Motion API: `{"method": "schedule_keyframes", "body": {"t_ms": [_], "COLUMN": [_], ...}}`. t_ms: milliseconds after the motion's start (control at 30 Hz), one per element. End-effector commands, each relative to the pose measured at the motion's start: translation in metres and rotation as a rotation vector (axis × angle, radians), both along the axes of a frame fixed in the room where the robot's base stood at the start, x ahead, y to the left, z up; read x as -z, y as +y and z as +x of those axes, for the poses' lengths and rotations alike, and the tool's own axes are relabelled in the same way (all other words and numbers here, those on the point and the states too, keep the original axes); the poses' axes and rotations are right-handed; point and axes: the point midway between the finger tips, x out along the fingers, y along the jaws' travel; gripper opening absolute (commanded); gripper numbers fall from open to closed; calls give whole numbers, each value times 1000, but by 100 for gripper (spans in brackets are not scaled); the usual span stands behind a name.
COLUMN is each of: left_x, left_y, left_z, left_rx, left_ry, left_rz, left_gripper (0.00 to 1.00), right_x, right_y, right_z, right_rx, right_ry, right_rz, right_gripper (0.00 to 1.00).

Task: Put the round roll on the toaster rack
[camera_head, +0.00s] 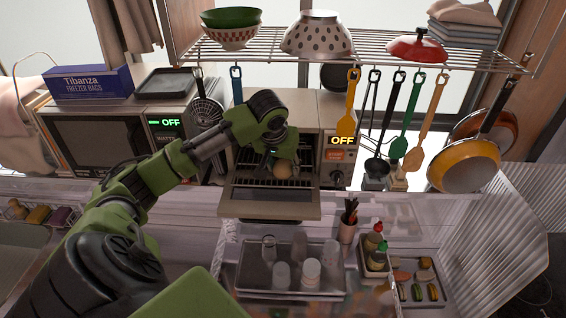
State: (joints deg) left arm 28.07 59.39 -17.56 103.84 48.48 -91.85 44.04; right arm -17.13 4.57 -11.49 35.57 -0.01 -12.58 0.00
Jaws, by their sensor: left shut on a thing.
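The toaster (269,208) stands at the middle of the counter with its door folded down and open. Its rack (248,182) shows in the opening. The tan round roll (283,169) is at the opening, in front of or over the rack. I cannot tell whether it touches the rack. My left gripper (281,160) reaches in from the left and is shut on the round roll. Its fingers are small and partly hidden by the wrist. The toaster display reads OFF. My right gripper is not in view.
A microwave (88,144) stands left of the toaster. Utensils hang from the wire shelf (360,42) above, including a yellow spatula (346,112) close to the toaster's right side. A metal tray (250,268) with glasses and a condiment box (375,257) sit in front.

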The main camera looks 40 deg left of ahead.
Motion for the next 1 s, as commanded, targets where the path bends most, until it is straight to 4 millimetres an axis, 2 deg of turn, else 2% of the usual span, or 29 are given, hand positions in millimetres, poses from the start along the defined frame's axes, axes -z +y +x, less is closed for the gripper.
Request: {"method": "schedule_keyframes", "body": {"t_ms": [267,300,333,367,767,867,1000], "left_x": [3,3,3,3,-2,-12,-38], "left_y": [0,0,0,0,0,-3,-8], "left_z": [0,0,0,0,0,-4,-14], "left_rx": [0,-1,-1,0,0,1,1], "left_ry": [0,-1,-1,0,-2,-6,-8], "left_rz": [-1,-1,-1,-1,0,0,2], "left_gripper": [21,49,57,58,58,58,58], "right_x": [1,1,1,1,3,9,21], "right_y": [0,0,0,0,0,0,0], "right_z": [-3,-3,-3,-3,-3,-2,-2], "right_rx": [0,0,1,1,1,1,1], "right_ry": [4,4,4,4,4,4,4], "right_rz": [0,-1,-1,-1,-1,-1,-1], "right_gripper": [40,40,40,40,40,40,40]}}
